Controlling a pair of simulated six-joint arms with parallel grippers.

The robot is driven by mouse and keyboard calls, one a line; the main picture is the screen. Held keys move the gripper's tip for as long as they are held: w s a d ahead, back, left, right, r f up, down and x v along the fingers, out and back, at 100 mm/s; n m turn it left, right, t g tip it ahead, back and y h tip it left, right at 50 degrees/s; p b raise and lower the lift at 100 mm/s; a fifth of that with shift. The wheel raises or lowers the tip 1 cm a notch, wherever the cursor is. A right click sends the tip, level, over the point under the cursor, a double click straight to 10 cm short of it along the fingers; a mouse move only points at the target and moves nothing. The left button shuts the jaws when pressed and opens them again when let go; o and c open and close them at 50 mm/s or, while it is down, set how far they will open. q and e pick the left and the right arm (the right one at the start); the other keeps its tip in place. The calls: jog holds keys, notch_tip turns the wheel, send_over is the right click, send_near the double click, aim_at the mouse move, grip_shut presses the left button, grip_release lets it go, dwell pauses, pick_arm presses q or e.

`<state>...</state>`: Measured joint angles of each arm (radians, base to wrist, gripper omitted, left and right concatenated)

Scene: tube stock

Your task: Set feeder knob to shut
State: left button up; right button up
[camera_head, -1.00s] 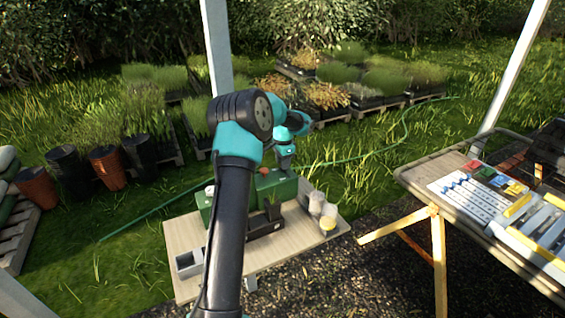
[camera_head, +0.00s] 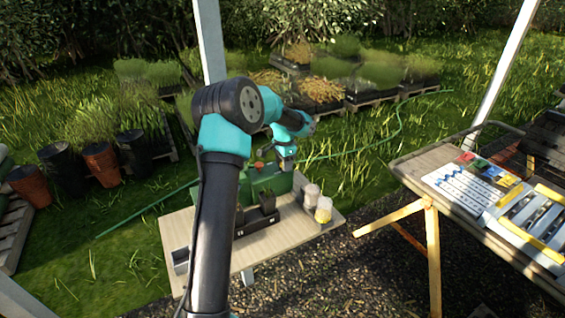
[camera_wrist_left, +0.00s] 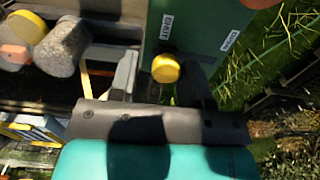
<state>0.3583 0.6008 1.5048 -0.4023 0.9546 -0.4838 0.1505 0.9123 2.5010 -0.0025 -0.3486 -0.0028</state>
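The green feeder box (camera_head: 262,183) stands at the back of the small table, partly behind my left arm. In the left wrist view its green face (camera_wrist_left: 205,45) carries a SHUT label (camera_wrist_left: 166,27) and an OPEN label (camera_wrist_left: 230,40). A yellow knob (camera_wrist_left: 165,68) sits below the SHUT label; which way it is turned I cannot tell. My left gripper (camera_head: 287,166) is at the feeder's right end. In the wrist view its fingers (camera_wrist_left: 160,84) are apart, with the knob between them; contact is unclear. My right gripper is not in view.
An orange cap (camera_head: 258,166) tops the feeder. A trestle table (camera_head: 425,172) with trays stands at right. A green hose (camera_head: 375,150) crosses the grass.

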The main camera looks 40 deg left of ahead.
pick_arm(q)
jog(key=shift+o, duration=0.9)
jog(key=shift+r, duration=0.15)
jog(key=shift+a+r, duration=0.1)
jog(key=shift+r, duration=0.2)
notch_tip(320, 180, up, 17)
jog(key=shift+f, duration=0.2)
